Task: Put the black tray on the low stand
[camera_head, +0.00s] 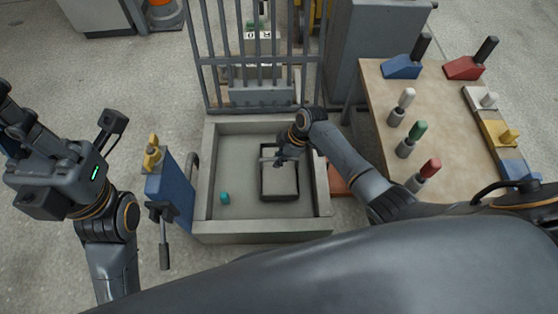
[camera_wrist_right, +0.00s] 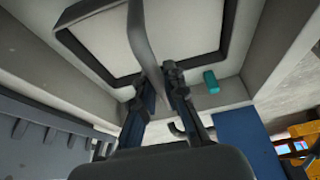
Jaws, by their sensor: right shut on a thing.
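The black tray (camera_head: 280,197) is a dark rectangular rim around a pale grey inside, in the right part of the grey walled mould. It also shows in the right wrist view (camera_wrist_right: 88,63). My right gripper (camera_head: 281,160) is at the tray's far side, shut on a curved grey strip that looks like the tray's handle; the strip shows between the fingertips in the right wrist view (camera_wrist_right: 168,78). I cannot tell whether the tray touches the mould floor. My left gripper (camera_head: 14,118) is at the left edge, away from the tray, its fingers partly cut off. I cannot make out the low stand for sure.
The mould (camera_head: 208,165) has raised walls, with a barred grey gate (camera_head: 260,105) behind it. A small teal cylinder (camera_head: 224,198) lies on its floor. A blue panel (camera_head: 170,190) stands at its left. A wooden table (camera_head: 440,130) with coloured handles is at the right, a reddish block (camera_head: 338,183) beside the mould.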

